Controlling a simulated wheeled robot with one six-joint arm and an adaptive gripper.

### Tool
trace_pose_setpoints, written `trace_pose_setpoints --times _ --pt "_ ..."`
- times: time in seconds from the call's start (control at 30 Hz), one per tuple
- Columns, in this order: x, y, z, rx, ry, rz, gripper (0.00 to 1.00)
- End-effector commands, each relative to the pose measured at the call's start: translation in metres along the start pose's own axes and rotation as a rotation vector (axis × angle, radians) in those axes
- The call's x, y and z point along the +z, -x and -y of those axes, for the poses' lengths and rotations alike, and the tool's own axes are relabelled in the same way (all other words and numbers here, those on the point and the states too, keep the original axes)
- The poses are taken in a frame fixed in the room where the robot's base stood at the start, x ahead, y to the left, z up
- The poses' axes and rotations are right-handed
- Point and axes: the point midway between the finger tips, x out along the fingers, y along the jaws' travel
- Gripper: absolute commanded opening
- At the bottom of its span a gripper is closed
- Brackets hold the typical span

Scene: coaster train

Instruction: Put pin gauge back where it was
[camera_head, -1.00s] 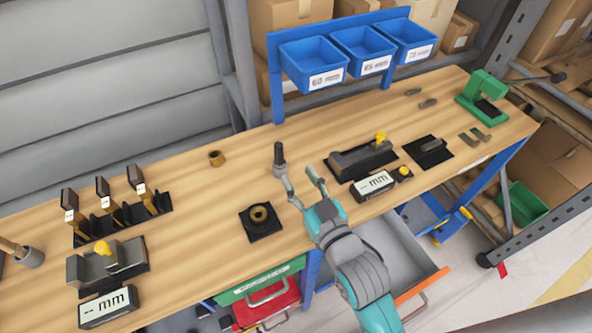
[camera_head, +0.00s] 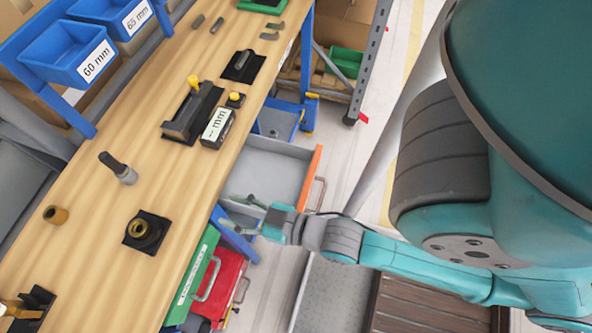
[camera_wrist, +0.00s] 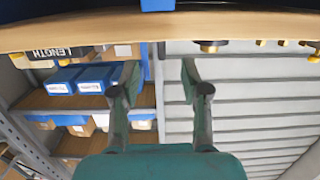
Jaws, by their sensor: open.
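A dark ring on a black pad (camera_head: 160,222) and a small brass ring (camera_head: 55,214) are nearby. My gripper (camera_head: 238,213) is open beyond the bench's front edge, by the open drawer, well apart from the gauge. In the wrist view its fingers (camera_wrist: 160,75) are spread with nothing between them. The gauge does not show in the wrist view.
A measuring stand (camera_head: 192,112) and its mm display (camera_head: 217,128) sit farther along the bench. The open grey drawer (camera_head: 268,165) juts out beside my gripper. Blue bins (camera_head: 50,45) stand behind the bench. The bench around the gauge is clear.

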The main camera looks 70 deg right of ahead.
Motion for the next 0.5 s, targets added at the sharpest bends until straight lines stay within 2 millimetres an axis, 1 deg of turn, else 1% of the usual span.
trace_pose_setpoints --times 0.03,0.1,0.3,0.4,0.5 --pt "0.009 0.018 0.0 0.0 0.0 0.023 0.46" --pt "0.018 0.041 0.0 0.0 0.0 0.042 0.46" --pt "0.032 0.102 0.0 -0.001 0.0 0.094 0.46" --pt "0.035 0.125 0.0 -0.001 0.001 0.113 0.46" --pt "0.035 0.141 0.0 -0.001 0.001 0.124 0.46"
